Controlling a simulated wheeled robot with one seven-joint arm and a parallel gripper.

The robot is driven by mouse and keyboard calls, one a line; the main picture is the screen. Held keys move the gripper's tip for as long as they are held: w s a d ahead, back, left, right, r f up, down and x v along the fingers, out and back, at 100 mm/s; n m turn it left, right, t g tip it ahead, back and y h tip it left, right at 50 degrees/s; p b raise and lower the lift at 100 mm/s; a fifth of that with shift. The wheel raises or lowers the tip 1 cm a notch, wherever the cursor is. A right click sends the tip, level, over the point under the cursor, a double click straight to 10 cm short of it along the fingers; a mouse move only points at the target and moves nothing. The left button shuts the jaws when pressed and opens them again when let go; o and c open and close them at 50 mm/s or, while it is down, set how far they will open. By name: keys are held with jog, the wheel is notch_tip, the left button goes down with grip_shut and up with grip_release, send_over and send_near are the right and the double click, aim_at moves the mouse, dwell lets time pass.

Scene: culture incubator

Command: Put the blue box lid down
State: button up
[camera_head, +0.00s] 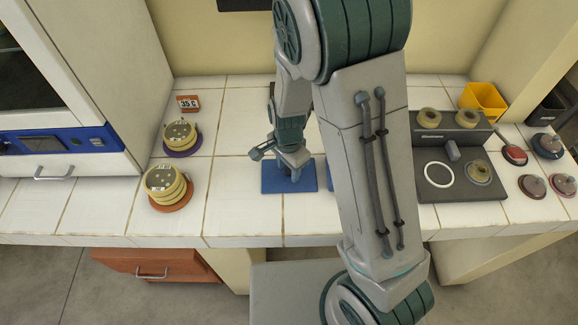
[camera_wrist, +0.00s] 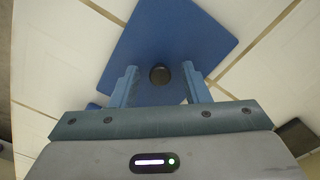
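The blue box lid (camera_head: 272,184) looks like a flat square plate and appears to lie on the white tiled bench, left of my arm. It also shows in the wrist view (camera_wrist: 172,35), with a round black knob (camera_wrist: 159,74) at its middle. My gripper (camera_head: 291,177) is right over the lid. In the wrist view my gripper (camera_wrist: 159,70) is open, its two blue fingers on either side of the knob with gaps between. A blue patch (camera_head: 330,177) beside my arm may be the box, mostly hidden behind the arm.
Stacked yellowish dishes stand on a purple round base (camera_head: 184,152) and an orange one (camera_head: 174,203) at left. A dark grey station (camera_head: 460,190) and a yellow bin (camera_head: 484,97) stand at right. Bare tiles lie left of the lid.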

aim_at(289, 171)
jog(key=shift+r, duration=0.1)
notch_tip(289, 171, up, 12)
jog(key=s+d+r+n+t, duration=0.3)
jog(key=s+d+r+n, duration=0.7)
jog(key=s+d, duration=0.2)
jog(key=shift+s+d+r+n, duration=0.15)
jog(key=shift+s+r+n, duration=0.2)
jog(key=shift+r+n, duration=0.05)
dwell(0.6)
